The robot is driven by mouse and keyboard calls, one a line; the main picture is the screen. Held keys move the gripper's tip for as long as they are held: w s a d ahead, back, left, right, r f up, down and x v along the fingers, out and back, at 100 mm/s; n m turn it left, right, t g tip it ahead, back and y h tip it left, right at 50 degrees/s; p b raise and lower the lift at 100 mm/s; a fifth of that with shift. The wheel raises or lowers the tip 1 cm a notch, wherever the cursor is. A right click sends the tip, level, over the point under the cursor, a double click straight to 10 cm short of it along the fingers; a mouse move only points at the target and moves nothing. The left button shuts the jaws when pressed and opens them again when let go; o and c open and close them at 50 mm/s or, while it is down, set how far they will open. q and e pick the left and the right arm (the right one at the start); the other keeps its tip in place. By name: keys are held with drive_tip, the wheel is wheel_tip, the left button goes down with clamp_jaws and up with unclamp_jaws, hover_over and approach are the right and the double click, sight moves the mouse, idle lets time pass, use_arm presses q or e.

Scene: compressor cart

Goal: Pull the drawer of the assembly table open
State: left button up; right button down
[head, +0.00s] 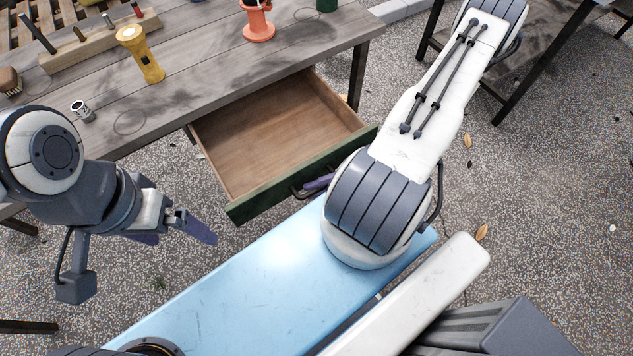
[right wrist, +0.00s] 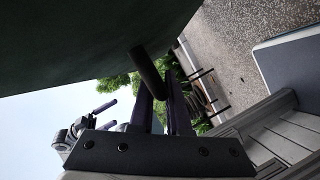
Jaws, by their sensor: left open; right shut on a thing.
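The drawer (head: 275,135) of the grey wooden assembly table (head: 205,62) stands well out from under the tabletop, and its bare wooden inside looks empty. Its green front (head: 258,203) faces me and carries a dark handle (head: 298,191). My right gripper (head: 318,183) is at the handle, mostly hidden behind my right arm. In the right wrist view, the handle (right wrist: 147,70) sits at the purple fingers (right wrist: 161,98), which are shut on it. My left gripper (head: 178,232) is open and empty, to the left of the drawer and apart from it.
On the tabletop are a yellow flashlight (head: 140,53), an orange spool-like thing (head: 258,22), a small can (head: 82,111), a brush (head: 10,81) and a wooden tool block (head: 92,40). Another dark-framed table (head: 505,88) stands at the right. Speckled ground lies between.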

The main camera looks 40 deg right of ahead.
drive_tip(key=c, duration=0.9)
unclamp_jaws()
drive_tip(key=shift+d, duration=0.15)
drive_tip(key=v, duration=1)
drive_tip(key=shift+s+d, duration=0.1)
